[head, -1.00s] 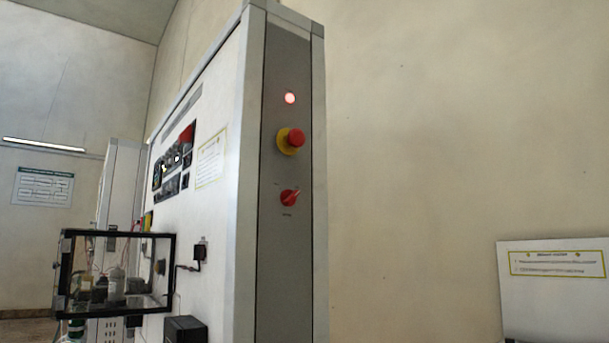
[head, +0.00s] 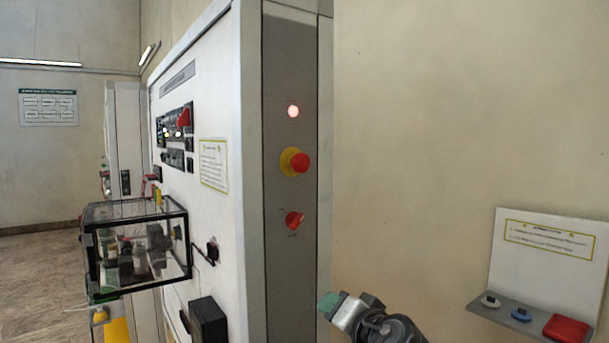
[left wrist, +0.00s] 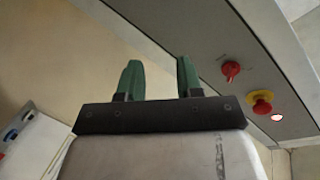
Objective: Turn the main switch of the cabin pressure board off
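The main switch (head: 294,220) is a red rotary knob on the grey narrow side panel of the cabin pressure board (head: 290,270). Its handle is tilted, pointing up to the right in the head view. In the left wrist view the switch (left wrist: 230,70) is right of the fingers. My left gripper (head: 328,303) is below and right of the switch, apart from it. In the left wrist view its two green fingers (left wrist: 159,78) are spread with nothing between them. My right gripper is in neither view.
A red emergency stop button (head: 297,162) on a yellow base sits above the switch, below a lit lamp (head: 293,111). A clear black-framed box (head: 135,250) juts from the board's front. A shelf (head: 500,313) with small items is at right.

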